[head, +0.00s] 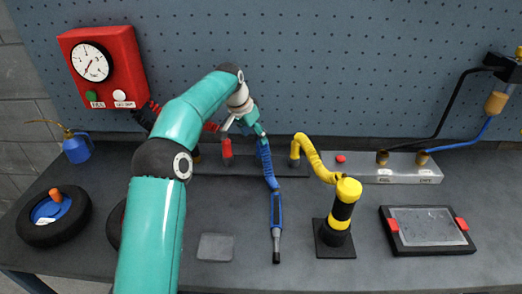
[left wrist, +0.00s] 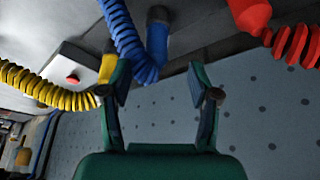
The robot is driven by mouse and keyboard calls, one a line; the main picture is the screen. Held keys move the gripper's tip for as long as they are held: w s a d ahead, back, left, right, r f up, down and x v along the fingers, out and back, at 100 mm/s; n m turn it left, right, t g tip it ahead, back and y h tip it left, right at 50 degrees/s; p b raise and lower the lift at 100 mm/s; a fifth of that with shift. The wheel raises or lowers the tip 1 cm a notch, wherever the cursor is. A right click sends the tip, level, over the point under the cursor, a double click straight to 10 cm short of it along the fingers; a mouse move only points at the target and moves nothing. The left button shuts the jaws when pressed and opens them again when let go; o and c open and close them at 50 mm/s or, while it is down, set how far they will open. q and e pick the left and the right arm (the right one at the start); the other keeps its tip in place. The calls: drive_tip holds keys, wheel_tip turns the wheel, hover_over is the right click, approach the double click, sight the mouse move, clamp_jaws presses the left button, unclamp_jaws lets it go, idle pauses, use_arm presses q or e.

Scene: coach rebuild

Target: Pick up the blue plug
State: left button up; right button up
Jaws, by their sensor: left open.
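The blue plug (left wrist: 156,42) sits upside down in the left wrist view, its dark end against a grey rail, with a blue coiled hose (left wrist: 124,32) beside it. In the head view the blue plug (head: 262,146) is partly hidden by my left gripper (head: 256,130). The left gripper is open and empty. In the left wrist view its two fingers (left wrist: 160,84) stand apart, with the plug just beyond the gap between them. I cannot tell whether they touch it. My right gripper is not in view.
A red plug (head: 227,148) and a yellow plug (head: 297,150) flank the blue one closely. The yellow hose runs to a black-and-yellow post (head: 340,217).

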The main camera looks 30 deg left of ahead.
sight(261, 146)
use_arm(q)
drive_tip(key=shift+p+x, duration=0.5)
drive_tip(key=shift+x, duration=2.9)
drive_tip(key=shift+d, duration=0.2)
clamp_jaws()
